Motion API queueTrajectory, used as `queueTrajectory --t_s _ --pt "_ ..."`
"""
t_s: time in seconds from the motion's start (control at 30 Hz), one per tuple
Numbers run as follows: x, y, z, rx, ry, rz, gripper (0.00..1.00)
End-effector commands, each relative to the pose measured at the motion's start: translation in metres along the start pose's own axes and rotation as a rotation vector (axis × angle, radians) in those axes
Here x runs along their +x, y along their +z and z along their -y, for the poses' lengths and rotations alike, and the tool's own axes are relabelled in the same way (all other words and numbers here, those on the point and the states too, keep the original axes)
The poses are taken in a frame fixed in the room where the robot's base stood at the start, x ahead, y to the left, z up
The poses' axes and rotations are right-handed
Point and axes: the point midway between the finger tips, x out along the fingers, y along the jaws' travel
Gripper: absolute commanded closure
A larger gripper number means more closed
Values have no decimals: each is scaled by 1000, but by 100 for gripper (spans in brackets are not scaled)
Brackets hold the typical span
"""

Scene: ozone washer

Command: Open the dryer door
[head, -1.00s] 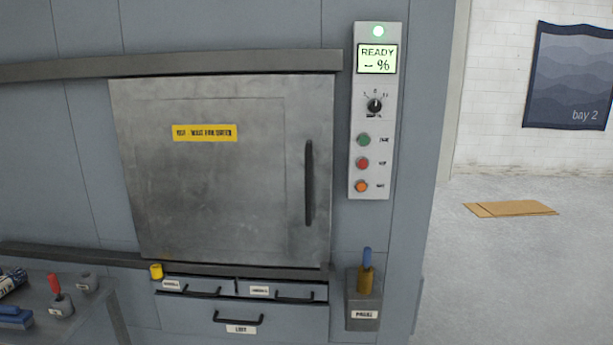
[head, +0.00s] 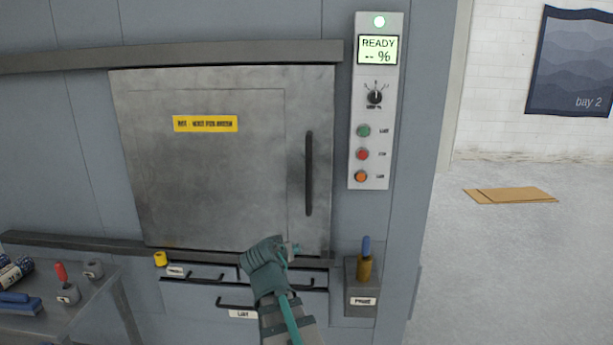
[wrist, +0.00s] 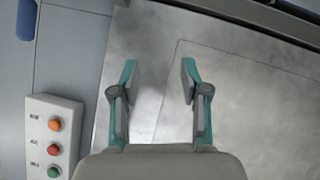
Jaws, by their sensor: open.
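The dryer door (head: 210,170) is a closed grey metal panel with a yellow warning label. A dark vertical bar handle (head: 309,173) is near its right edge. My gripper (head: 292,248) is in front of the door's lower edge, below and left of the handle. In the wrist view my gripper (wrist: 160,72) is open and empty, with its two teal-edged fingers apart in front of the bare door surface (wrist: 150,100). The handle cannot be made out in the wrist view.
A control panel (head: 372,100) reading READY is right of the door; its buttons show in the wrist view (wrist: 52,145). Below the door are drawers (head: 200,278) with dark handles and a blue-topped lever (head: 365,262). A side table (head: 70,300) holds small items.

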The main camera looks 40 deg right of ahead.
Motion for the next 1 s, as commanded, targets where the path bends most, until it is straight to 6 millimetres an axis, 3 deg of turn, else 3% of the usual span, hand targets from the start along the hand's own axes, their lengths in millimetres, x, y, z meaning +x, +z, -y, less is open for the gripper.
queueTrajectory --t_s 0.03,0.1,0.37,0.67,1.0 --pt "-13 -28 -17 33 25 -58 55" --pt "-30 -60 -38 77 60 -137 55" --pt "-91 -150 -95 225 153 -423 55" --pt "-94 -168 -98 331 135 -519 55" --pt "-51 -192 -108 331 136 -514 55"
